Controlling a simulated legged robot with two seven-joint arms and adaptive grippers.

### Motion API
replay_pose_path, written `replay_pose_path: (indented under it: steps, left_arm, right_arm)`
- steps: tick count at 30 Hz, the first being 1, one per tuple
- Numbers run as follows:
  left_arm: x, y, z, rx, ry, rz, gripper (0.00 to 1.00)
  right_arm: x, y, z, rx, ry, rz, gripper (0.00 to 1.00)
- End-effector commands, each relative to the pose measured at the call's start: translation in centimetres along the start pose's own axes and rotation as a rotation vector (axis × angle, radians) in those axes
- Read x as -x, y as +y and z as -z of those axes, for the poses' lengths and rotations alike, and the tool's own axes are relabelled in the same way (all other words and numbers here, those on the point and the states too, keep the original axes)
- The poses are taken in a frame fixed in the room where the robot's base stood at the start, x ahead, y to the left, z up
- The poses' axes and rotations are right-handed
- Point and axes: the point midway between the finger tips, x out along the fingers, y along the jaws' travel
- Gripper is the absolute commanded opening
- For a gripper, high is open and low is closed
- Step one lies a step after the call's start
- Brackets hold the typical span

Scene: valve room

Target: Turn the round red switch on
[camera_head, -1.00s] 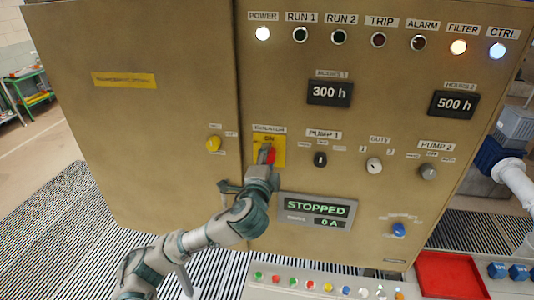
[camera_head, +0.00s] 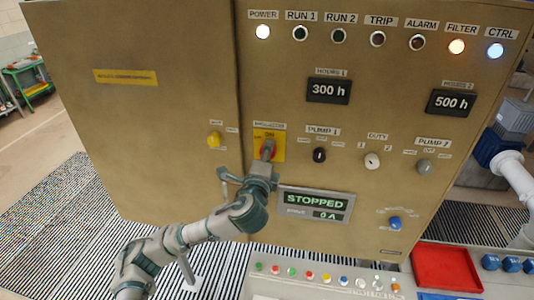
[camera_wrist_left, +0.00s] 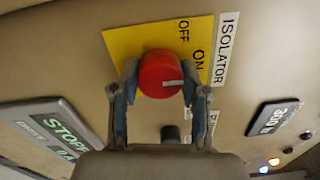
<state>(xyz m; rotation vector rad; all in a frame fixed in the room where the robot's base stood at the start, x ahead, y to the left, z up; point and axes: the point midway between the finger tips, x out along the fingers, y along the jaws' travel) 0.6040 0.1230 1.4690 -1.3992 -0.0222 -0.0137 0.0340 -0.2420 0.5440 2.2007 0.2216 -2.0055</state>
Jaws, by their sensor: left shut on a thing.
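The round red switch (camera_wrist_left: 158,68) sits on a yellow plate (camera_wrist_left: 125,45) marked OFF and ON, beside the ISOLATOR label (camera_wrist_left: 226,50). In the left wrist view its white mark points right, toward the side where ON is printed. My left gripper (camera_wrist_left: 160,88) is shut on the switch, with one finger on each side of it. In the head view my left gripper (camera_head: 267,155) reaches the yellow plate (camera_head: 279,146) from below and covers much of the switch. My right gripper is not in view.
Around the switch are a yellow knob (camera_head: 214,140), the PUMP 1 knob (camera_head: 319,155) and a display (camera_head: 315,204) reading STOPPED and 0 A. The POWER lamp (camera_head: 263,32) is lit. A console with several small buttons and a red tray (camera_head: 445,268) stands below the cabinet.

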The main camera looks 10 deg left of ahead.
Motion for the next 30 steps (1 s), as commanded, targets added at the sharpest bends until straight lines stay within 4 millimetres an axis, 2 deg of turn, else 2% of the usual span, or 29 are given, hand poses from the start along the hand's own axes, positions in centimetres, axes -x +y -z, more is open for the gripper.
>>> replay_pose_path:
  steps: [1,4,5,7,16,19,23,30]
  left_arm:
    - [-0.1,0.7,0.2,-0.006,0.003,-0.015,0.1]
    - [-0.1,0.7,0.2,-0.005,0.004,-0.015,0.1]
    - [-0.1,0.7,0.2,-0.005,0.004,-0.015,0.52]
    - [-0.1,0.7,0.2,-0.005,0.004,-0.015,0.7]
    - [0.2,0.2,0.1,-0.002,0.002,-0.005,0.7]
    - [0.8,0.2,0.1,-0.001,0.002,-0.005,0.7]
    - [3.0,0.2,0.1,-0.001,0.005,-0.003,0.7]
    - [8.3,0.3,0.1,-0.001,0.005,-0.005,0.7]
  right_arm:
    - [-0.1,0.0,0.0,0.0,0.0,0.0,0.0]
    - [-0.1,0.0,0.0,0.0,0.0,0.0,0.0]
    - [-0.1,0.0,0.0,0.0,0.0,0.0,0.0]
    - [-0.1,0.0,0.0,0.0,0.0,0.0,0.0]
    - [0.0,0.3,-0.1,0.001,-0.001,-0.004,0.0]
    - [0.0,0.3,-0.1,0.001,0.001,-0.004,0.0]
    - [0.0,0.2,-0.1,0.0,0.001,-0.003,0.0]
    - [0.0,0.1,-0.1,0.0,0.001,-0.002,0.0]
